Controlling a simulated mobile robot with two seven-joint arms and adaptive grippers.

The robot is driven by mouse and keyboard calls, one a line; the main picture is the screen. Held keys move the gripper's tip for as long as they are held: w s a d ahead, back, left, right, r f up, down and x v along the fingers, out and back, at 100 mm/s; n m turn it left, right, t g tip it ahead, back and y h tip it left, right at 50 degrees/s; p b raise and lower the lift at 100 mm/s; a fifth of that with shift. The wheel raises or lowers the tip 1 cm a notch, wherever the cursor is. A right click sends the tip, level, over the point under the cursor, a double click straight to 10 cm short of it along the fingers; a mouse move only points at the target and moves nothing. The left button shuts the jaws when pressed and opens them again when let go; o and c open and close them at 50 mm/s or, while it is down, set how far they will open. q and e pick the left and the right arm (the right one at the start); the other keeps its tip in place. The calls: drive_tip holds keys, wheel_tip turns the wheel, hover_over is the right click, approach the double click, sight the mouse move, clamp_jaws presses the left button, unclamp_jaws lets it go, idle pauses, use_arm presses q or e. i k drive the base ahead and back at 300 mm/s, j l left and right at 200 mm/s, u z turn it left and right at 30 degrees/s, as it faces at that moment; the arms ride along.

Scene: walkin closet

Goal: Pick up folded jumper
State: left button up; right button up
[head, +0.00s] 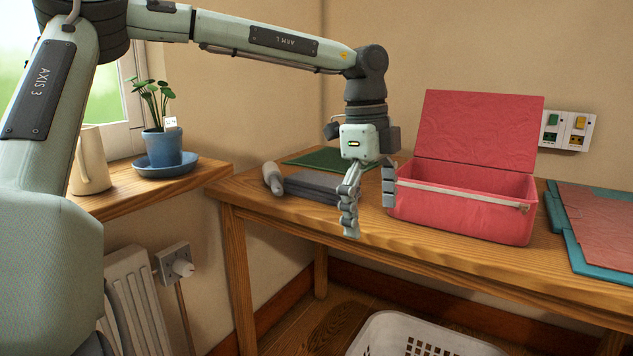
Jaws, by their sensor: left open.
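A dark grey folded fabric item (312,188), which looks like the folded jumper, lies flat on the wooden table (450,252). My left gripper (369,208) points down, open and empty, over the front of the table. One finger is at the right end of the grey fabric and partly hides it. The other finger is close to the left side of a red box. I cannot tell whether the fingers touch either thing. My right gripper is out of view.
The red box (460,211) stands with its lid up. A pale roller-like object (272,178) lies left of the fabric; a green mat (325,159) lies behind. Teal and pink flat items (600,222) are at right. A white basket (425,335) stands below. A potted plant (163,147) is on the sill.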

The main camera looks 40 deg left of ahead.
sight(320, 187)
drive_tip(key=i+j, duration=0.15)
drive_tip(key=j, duration=0.25)
drive_tip(key=i+j, duration=0.15)
drive_tip(key=j, duration=0.2)
drive_tip(key=i+j, duration=0.15)
drive_tip(key=j, duration=0.25)
drive_tip(key=i+j, duration=0.15)
drive_tip(key=j, duration=0.2)
